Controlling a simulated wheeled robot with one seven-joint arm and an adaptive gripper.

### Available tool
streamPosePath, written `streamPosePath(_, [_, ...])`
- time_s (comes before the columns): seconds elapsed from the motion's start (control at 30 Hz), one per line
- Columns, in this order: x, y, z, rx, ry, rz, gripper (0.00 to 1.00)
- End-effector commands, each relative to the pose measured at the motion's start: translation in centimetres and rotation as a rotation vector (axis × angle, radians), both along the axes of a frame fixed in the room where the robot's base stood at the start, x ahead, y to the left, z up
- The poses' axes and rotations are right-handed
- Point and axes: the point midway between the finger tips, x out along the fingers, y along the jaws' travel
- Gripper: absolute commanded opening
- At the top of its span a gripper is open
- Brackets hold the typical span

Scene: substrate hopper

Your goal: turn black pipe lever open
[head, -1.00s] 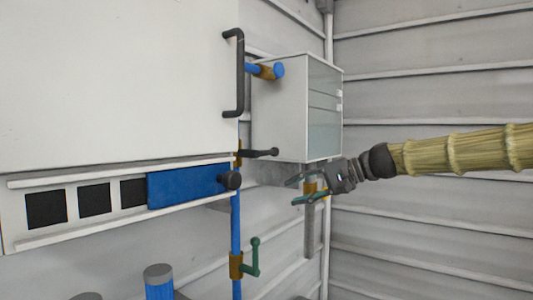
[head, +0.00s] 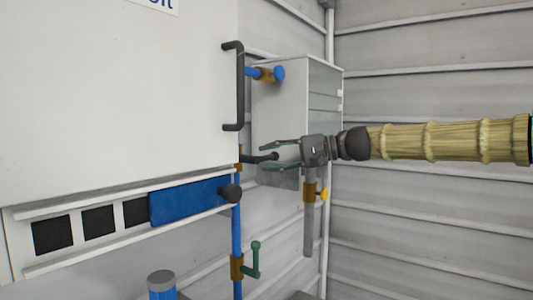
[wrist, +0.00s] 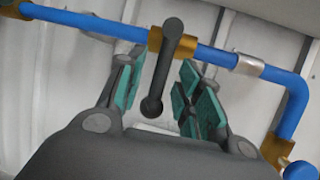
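The black pipe lever (head: 260,158) sticks out to the right from a brass fitting on the blue pipe in the head view. In the wrist view the lever (wrist: 168,65) hangs from the brass fitting, its round knob toward me. My gripper (head: 268,156) is open, with its green-padded fingers at the lever's knob end. In the wrist view my gripper (wrist: 158,92) has one finger on each side of the lever, with gaps showing on both sides. The blue pipe (wrist: 215,55) runs behind the fingertips.
A large white panel with a black handle (head: 239,85) stands at the left. A grey-white box (head: 290,105) is behind my gripper. A green lever (head: 255,262) sits lower on the pipe. A black knob (head: 231,193) is on the blue slide below. Free room lies below my arm.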

Motion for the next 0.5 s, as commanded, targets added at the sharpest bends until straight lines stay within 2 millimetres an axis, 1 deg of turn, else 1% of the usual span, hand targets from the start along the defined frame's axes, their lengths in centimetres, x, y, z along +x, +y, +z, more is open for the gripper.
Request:
streamPosePath(0.1, [0.2, 1.0, 0.0, 0.000, 0.000, 0.000, 0.35])
streamPosePath(0.2, [0.3, 1.5, -0.2, 0.000, 0.000, 0.000, 0.35])
streamPosePath(0.5, [0.4, 1.6, -0.3, 0.000, 0.000, 0.000, 0.35])
